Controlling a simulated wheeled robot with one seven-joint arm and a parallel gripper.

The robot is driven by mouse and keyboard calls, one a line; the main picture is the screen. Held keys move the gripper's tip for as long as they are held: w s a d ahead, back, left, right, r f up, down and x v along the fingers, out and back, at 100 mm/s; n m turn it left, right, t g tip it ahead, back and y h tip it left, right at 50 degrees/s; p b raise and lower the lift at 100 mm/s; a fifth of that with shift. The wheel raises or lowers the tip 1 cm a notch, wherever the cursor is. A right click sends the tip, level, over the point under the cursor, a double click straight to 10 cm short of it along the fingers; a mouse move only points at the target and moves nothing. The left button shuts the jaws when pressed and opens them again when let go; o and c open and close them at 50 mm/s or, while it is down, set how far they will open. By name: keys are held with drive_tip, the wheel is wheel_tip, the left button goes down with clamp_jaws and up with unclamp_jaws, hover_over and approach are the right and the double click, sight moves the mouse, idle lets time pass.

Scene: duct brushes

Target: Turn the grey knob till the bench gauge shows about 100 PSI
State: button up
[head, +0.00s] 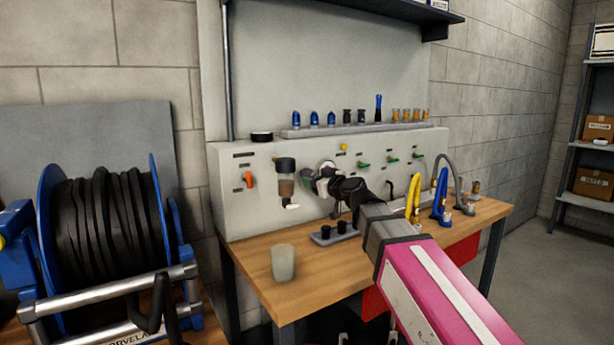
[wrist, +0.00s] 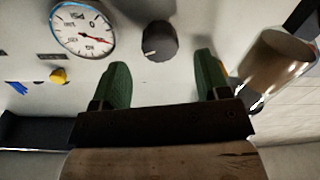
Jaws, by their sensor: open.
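The grey knob (wrist: 160,41) is a dark round knob on the pale panel in the wrist view. It lies just past my fingertips, in line with the gap between them. My gripper (wrist: 161,66) is open, with a green finger on each side and nothing between them. The bench gauge (wrist: 82,28) is a white dial left of the knob in the wrist view. Its red needle points right and slightly down in that picture; the numerals are turned over and too small to read surely. In the head view my wrist hides the knob.
A filter bowl (head: 286,188) hangs left of my gripper in the head view; it is close to one finger in the wrist view (wrist: 276,62). A yellow button (wrist: 58,76) is near the gauge. A cup (head: 283,262) and a small tray (head: 333,236) stand on the wooden bench.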

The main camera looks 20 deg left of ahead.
sight(310, 176)
drive_tip(key=x, duration=0.5)
drive_tip(key=shift+w+a, duration=0.2)
drive_tip(key=shift+a, duration=0.1)
drive_tip(key=shift+c, duration=0.3)
drive_tip(key=c, duration=0.9)
drive_tip(key=shift+o, duration=0.2)
drive_tip(key=m, duration=0.4)
drive_tip(key=shift+m, duration=0.3)
drive_tip(key=shift+d+m, duration=0.1)
drive_tip(key=shift+m, duration=2.2)
